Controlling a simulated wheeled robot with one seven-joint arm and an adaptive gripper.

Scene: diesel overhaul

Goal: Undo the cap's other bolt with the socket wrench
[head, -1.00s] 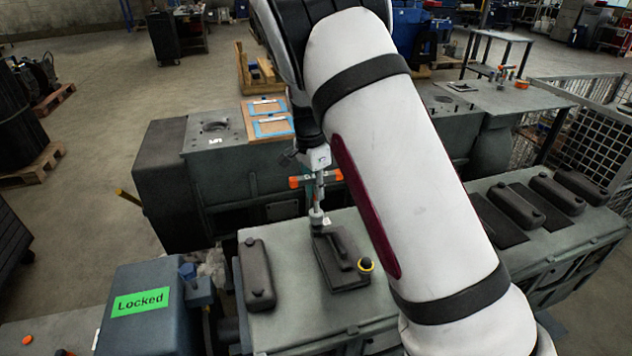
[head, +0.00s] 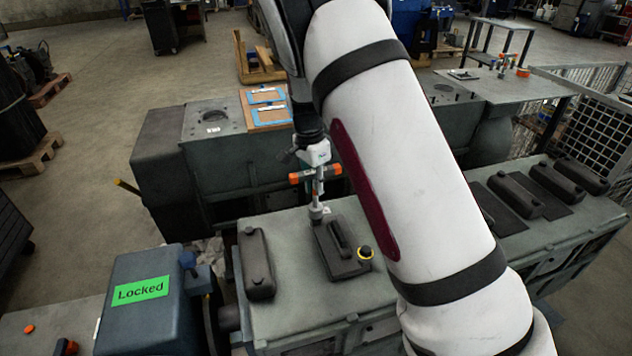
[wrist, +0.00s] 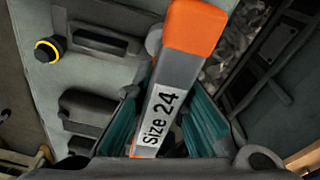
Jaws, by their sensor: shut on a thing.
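My gripper (head: 314,160) is shut on the socket wrench (head: 302,177), which has orange ends and a grey bar. In the wrist view the wrench (wrist: 162,108) lies between my teal finger pads and reads "Size 24". Its shaft points down and its socket end is at the far left corner of the cap (head: 342,262), a dark plate with a raised ridge. The bolt there is hidden; I cannot tell how fully the socket sits on it.
The cap lies on the grey engine block (head: 290,315), with a dark cover (head: 256,264) to its left and more covers (head: 515,195) to the right. A blue box with a green "Locked" label (head: 141,291) is at front left.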

